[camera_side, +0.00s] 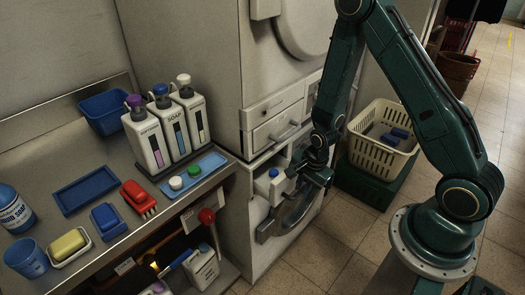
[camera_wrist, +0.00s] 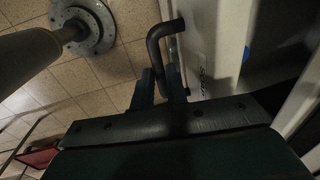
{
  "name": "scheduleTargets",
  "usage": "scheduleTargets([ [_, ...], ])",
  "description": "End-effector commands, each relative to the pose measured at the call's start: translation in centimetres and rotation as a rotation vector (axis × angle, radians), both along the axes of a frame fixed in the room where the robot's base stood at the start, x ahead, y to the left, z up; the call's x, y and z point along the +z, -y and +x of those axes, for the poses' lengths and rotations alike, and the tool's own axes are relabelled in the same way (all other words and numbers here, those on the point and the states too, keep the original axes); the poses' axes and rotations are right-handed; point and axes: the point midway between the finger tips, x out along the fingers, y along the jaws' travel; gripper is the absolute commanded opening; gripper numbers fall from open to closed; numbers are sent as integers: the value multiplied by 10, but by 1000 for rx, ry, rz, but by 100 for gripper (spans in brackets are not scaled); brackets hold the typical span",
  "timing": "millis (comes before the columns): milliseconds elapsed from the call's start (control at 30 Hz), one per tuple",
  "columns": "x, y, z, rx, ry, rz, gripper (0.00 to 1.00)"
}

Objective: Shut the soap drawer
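The soap drawer (camera_side: 281,190) is a pale drawer that stands out from the lower machine in the side view, with a blue round top (camera_side: 273,173) showing in it. A dark bent handle (camera_wrist: 157,50) stands out from this front. My gripper (camera_wrist: 163,86) has its two blue fingers on either side of the handle bar, seemingly closed against it; the exact contact is dim. In the side view my gripper (camera_side: 322,176) is at the drawer's front right, and the arm hides part of the opening.
A cream basket (camera_side: 384,143) on a green crate stands right. A steel counter (camera_side: 95,229) with bottles (camera_side: 169,125), brushes and soap is left. Tiled floor is free in front.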

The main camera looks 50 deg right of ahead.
Motion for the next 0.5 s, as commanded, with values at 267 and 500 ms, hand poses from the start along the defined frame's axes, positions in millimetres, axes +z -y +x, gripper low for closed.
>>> scheduleTargets([
  [267, 0, 0, 0, 0, 0, 0, 0],
  [500, 0, 0, 17, 2, 3, 0, 0],
])
